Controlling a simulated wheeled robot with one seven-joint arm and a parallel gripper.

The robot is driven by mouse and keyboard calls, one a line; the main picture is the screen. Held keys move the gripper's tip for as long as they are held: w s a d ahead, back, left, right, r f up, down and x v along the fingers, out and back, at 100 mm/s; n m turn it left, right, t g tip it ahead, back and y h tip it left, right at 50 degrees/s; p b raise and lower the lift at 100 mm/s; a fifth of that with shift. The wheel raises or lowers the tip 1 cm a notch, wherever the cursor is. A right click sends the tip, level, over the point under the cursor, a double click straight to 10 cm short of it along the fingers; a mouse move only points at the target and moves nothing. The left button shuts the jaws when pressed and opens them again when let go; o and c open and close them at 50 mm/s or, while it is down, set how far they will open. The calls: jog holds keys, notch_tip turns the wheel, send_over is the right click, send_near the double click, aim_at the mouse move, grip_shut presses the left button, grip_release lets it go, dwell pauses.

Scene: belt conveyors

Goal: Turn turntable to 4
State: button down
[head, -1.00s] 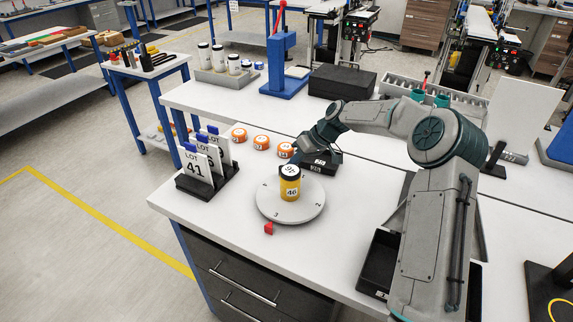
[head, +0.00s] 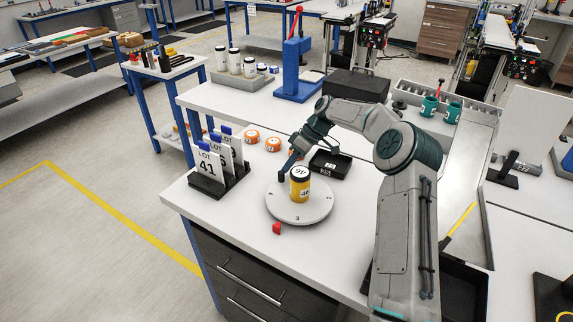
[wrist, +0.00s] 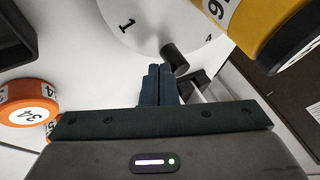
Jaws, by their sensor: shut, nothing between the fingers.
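The round pale turntable (head: 282,211) sits on the white bench, numbered around its rim. The 3 faces the front, the 2 is at the right, and a number is at the left. The wrist view shows the turntable (wrist: 140,40) with 1 and 4. A red pointer (head: 277,228) lies at its front left, between the 3 and the left number. A yellow jar (head: 299,188) with a dark lid, marked 46, stands upright on it. My gripper (head: 284,174) is shut and empty at the far left rim. Its fingertips (wrist: 160,68) are beside a black peg (wrist: 175,57); contact is unclear.
A black LOT card holder (head: 220,180) stands left of the turntable. Orange-rimmed discs (head: 272,145) and a black tray (head: 330,163) lie behind it. One orange roll (wrist: 28,102) is near my gripper in the wrist view. The bench front is clear.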

jog(key=shift+s+a+n+g+h, duration=0.25)
jog(key=shift+a+n+g, duration=0.25)
jog(key=shift+a+n, duration=0.3)
jog(key=shift+s+a+n+g+h, duration=0.25)
jog(key=shift+a+n+g, duration=0.3)
jog(key=shift+n, duration=0.35)
jog(key=shift+s+a+n+g+h, duration=0.4)
jog(key=shift+s+a+n+g, duration=0.3)
jog(key=shift+n, duration=0.4)
jog(key=shift+s+a+b, duration=0.4)
jog(key=shift+s+a, duration=0.45)
jog(key=shift+a, duration=0.05)
jog(key=shift+s+a+f+n+h, duration=0.1)
jog(key=shift+s+a+n+h, duration=0.3)
jog(key=shift+n, duration=0.4)
jog(key=shift+s+a+b, duration=0.25)
jog(key=shift+s+b, duration=0.2)
jog(key=shift+s, duration=0.8)
